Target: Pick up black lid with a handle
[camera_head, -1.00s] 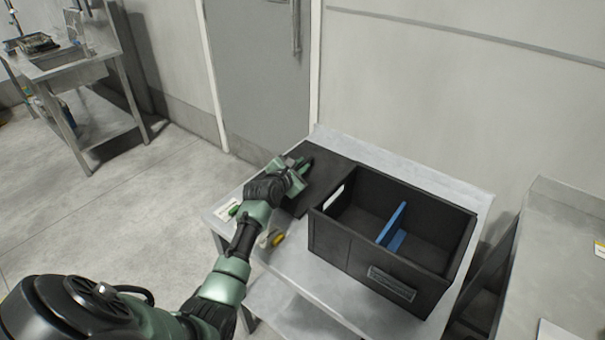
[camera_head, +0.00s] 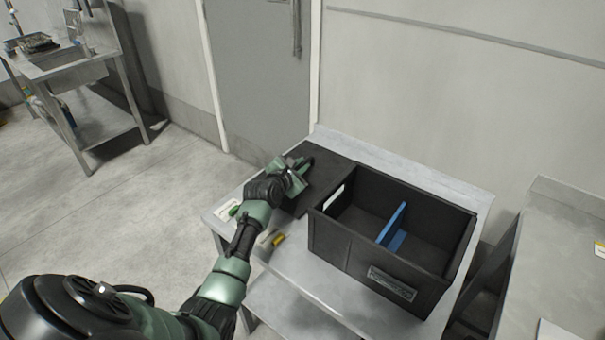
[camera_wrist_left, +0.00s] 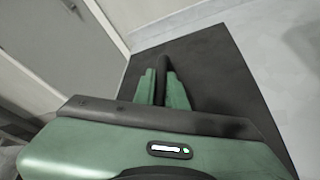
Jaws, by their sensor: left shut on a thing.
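The black lid (camera_head: 326,178) lies flat on the metal table, left of the black box. It also shows as a dark panel in the left wrist view (camera_wrist_left: 215,85). My left gripper (camera_head: 303,166) is over the lid. In the left wrist view its green fingers (camera_wrist_left: 163,88) are shut on the lid's dark bar handle (camera_wrist_left: 163,68), one finger on each side. Part of the lid is hidden behind the gripper. My right gripper is not in view.
An open black box (camera_head: 350,245) with a blue divider (camera_head: 392,228) stands beside the lid. A small yellow-ended item (camera_head: 278,239) and a white label or card (camera_head: 227,209) lie near the table's left edge. A wall and grey door (camera_head: 260,75) are behind. Another metal table (camera_head: 565,250) is at right.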

